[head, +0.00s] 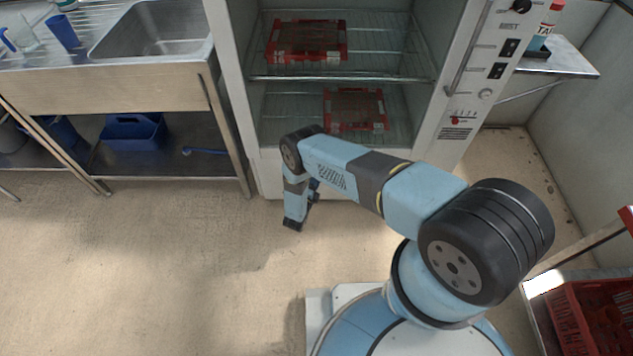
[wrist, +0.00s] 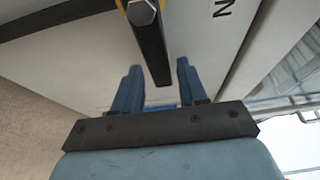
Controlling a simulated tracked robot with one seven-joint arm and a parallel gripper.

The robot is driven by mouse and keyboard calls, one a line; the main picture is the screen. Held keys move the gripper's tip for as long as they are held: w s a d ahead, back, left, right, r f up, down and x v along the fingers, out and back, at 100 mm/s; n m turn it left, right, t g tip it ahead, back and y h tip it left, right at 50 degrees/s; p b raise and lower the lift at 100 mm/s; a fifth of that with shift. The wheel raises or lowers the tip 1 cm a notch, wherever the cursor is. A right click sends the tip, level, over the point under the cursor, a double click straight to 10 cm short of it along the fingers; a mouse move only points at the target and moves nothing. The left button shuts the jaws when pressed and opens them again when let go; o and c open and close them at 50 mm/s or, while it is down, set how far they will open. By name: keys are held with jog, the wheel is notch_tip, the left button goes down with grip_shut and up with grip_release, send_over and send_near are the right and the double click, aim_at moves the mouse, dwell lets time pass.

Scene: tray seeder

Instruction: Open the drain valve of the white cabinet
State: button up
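The white cabinet (head: 229,85) stands open-fronted at the back middle of the head view. The drain valve shows in the wrist view as a black lever (wrist: 152,48) with a hex bolt and a yellow part at its pivot, against a pale panel. My gripper (wrist: 159,75) is open, with its two blue fingers apart. The free end of the lever shows between the fingers in the picture; I cannot see contact with either finger. In the head view my arm reaches down to the cabinet's lower front, and the valve is hidden there.
Inside the cabinet, red trays (head: 306,41) lie on wire shelves. A steel sink bench (head: 110,90) with a blue caddy (head: 133,132) under it stands left. A red crate (head: 575,325) is at the lower right. The floor (head: 140,270) left of my base is clear.

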grip_shut()
dwell(0.3)
jog(key=shift+d+f, duration=0.1)
jog(key=shift+d, duration=0.2)
